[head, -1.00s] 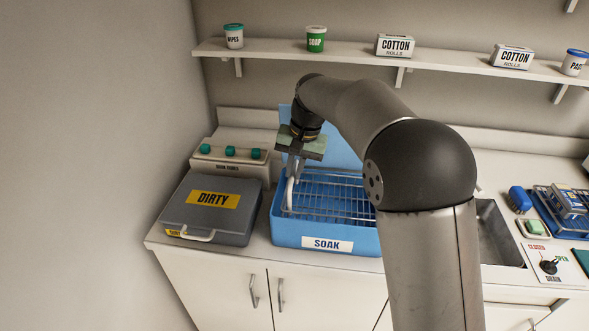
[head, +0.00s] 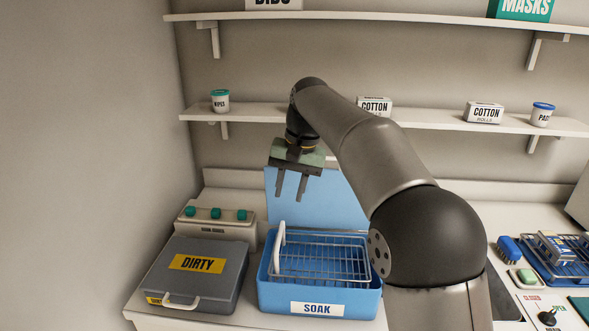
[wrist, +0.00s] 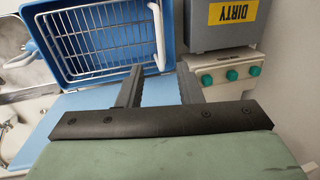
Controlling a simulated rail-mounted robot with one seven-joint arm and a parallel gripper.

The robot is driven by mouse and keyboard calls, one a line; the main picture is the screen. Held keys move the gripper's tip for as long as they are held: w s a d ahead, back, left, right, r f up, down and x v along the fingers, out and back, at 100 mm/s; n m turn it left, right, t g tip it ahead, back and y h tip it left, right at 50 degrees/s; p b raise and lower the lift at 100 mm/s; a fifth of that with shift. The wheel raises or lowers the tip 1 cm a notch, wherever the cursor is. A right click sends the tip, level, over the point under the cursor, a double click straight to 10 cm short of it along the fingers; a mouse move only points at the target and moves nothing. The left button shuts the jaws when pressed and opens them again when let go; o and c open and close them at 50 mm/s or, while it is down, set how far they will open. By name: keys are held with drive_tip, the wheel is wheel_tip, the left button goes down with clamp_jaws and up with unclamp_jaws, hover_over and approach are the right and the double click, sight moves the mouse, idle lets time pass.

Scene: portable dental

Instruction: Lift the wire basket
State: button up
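The wire basket (head: 325,262) sits inside the blue bin labelled SOAK (head: 270,297). Its pale handle (head: 281,248) stands up at the left end. In the wrist view the basket (wrist: 95,40) is at the upper left, with the handle (wrist: 157,35) along its right end. My gripper (head: 290,199) is open and empty above the bin, apart from the basket and handle. Its two spread fingers (wrist: 160,75) show in the wrist view with nothing between them. The basket's lower part is partly hidden by the bin's front wall.
The blue lid (head: 340,200) stands up behind the bin. A grey DIRTY case (head: 215,285) is at left, with a box with green knobs (head: 215,228) behind it. A shelf (head: 260,112) runs along the wall behind. A blue rack (head: 560,260) lies at right.

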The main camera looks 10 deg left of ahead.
drive_tip(key=shift+w+d+r, duration=0.1)
drive_tip(key=shift+d+r, duration=0.05)
drive_tip(key=shift+r, duration=0.75)
drive_tip(key=shift+s+d+r, duration=0.1)
drive_tip(key=shift+d+r, duration=0.1)
drive_tip(key=shift+r, duration=0.65)
drive_tip(key=shift+w+d+r, duration=0.1)
drive_tip(key=shift+d+r, duration=0.05)
drive_tip(key=shift+r, duration=0.75)
drive_tip(key=s+d+f+m+h, duration=0.1)
drive_tip(key=s+d+f, duration=0.4)
drive_tip(key=d, duration=0.5)
drive_tip(key=s+d+f, duration=0.2)
drive_tip(key=s+d, duration=0.4)
drive_tip(key=d, duration=0.4)
drive_tip(key=s+d+f, duration=0.4)
drive_tip(key=s+f, duration=0.2)
drive_tip(key=s, duration=0.3)
drive_tip(key=s+d+f+t+h, duration=0.1)
drive_tip(key=s+d+f, duration=0.4)
drive_tip(key=s+f, duration=0.2)
drive_tip(key=shift+s+d, duration=0.2)
drive_tip(key=shift+s, duration=0.9)
